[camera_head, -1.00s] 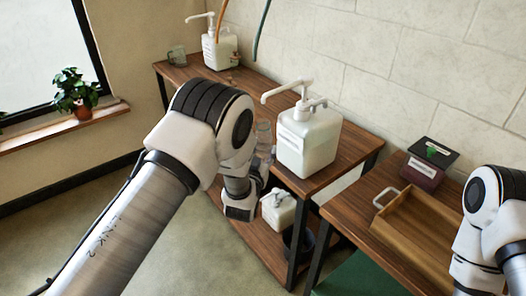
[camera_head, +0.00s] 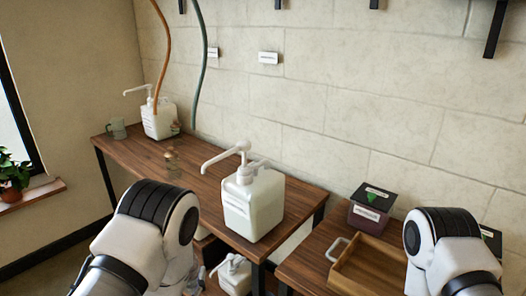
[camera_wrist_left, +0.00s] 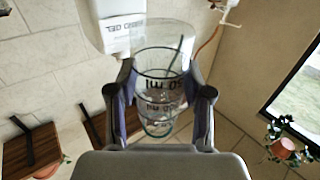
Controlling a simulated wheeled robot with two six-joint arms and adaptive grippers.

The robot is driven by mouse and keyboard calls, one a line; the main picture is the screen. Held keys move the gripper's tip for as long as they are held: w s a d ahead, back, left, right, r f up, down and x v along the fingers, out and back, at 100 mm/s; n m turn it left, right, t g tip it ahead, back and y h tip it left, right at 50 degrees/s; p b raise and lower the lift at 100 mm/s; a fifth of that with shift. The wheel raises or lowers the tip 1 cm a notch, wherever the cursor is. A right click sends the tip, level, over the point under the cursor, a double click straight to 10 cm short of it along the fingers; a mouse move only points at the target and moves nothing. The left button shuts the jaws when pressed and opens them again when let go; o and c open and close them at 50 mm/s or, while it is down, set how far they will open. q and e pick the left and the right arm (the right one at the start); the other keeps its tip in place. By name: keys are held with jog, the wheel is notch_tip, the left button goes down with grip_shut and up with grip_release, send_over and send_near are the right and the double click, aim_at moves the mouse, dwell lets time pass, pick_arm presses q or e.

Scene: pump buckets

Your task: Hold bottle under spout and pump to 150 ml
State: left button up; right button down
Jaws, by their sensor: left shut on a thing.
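A clear measuring bottle (camera_wrist_left: 160,105) with dark ml marks and rings stands between the fingers of my left gripper (camera_wrist_left: 158,92) in the left wrist view. The gripper is shut on it, and I see no clear liquid level inside. In the head view my left arm hides most of the gripper and bottle. The near white pump bucket (camera_head: 252,205) stands on the wooden table, with its white spout (camera_head: 219,158) reaching left. I cannot tell whether the bottle's mouth is under this spout. Only part of my right arm shows; its gripper is out of view.
A second pump bucket (camera_head: 159,120) stands at the table's (camera_head: 135,160) far end, with a glass mug (camera_head: 117,128) and a small glass jar (camera_head: 171,163) nearby. A lower white container (camera_head: 236,274), a wooden tray (camera_head: 370,266) and a dark box (camera_head: 372,208) stand closer.

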pick_arm(q)
jog(key=s+d+r+m+g+h, duration=0.45)
jog(key=s+d+m+h, duration=0.35)
jog(key=d+h, duration=0.4)
jog(key=f+m+g+h, duration=0.1)
jog(key=m+g+h, duration=0.1)
jog(key=m+g, duration=0.1)
jog(key=w+d+f+m+g+h, duration=0.1)
jog(key=f+m+g+h, duration=0.1)
jog(key=g, duration=0.3)
jog(key=w+d+f+m+g+h, duration=0.1)
jog(key=m+g+h, duration=0.1)
jog(key=m+g, duration=0.2)
jog(key=shift+w+d+f, duration=0.15)
jog(key=shift+w, duration=0.1)
